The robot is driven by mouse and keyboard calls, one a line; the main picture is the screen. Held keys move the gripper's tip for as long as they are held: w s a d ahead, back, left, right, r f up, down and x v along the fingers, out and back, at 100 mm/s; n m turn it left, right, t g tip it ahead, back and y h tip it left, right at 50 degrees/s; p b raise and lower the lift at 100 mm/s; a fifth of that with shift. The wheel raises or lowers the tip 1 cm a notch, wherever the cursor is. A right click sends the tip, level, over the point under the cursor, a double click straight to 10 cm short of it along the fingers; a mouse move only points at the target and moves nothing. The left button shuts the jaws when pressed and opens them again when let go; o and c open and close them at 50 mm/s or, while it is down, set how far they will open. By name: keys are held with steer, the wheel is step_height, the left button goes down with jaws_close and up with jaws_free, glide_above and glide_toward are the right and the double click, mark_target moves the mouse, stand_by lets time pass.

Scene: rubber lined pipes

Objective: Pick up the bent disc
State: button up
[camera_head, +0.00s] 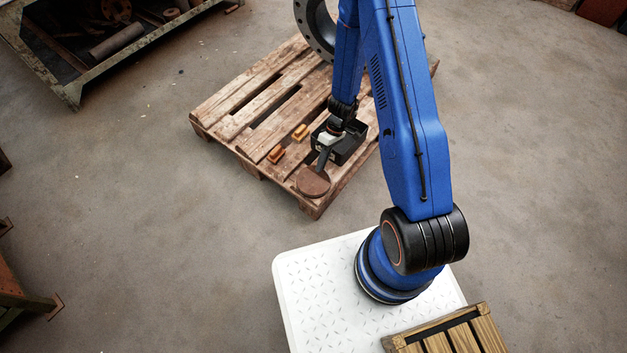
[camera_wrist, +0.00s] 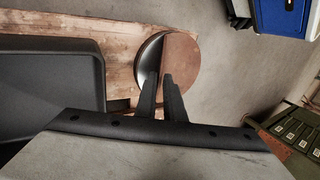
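The bent disc (camera_head: 313,181) is a round, rust-brown plate at the near corner of the wooden pallet. In the wrist view the disc (camera_wrist: 181,62) has a brown right part and a shiny grey left part, divided by a line. My gripper (camera_head: 322,168) points down at the disc. In the wrist view the two dark fingers of my gripper (camera_wrist: 160,77) overlap the disc's lower edge, with a narrow gap between them. I cannot tell whether they touch or pinch the disc. The fingers hide part of its lower edge.
A black open box (camera_head: 352,150) stands on the wooden pallet (camera_head: 235,123) beside my gripper. Small orange-brown blocks (camera_head: 301,132) lie left of it. A large flanged ring (camera_head: 312,28) is at the back. A metal bin (camera_head: 75,88) stands upper left. The floor left of the pallet is clear.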

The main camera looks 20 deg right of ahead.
steer(key=shift+x, duration=0.75)
jaws_close()
stand_by(1.1)
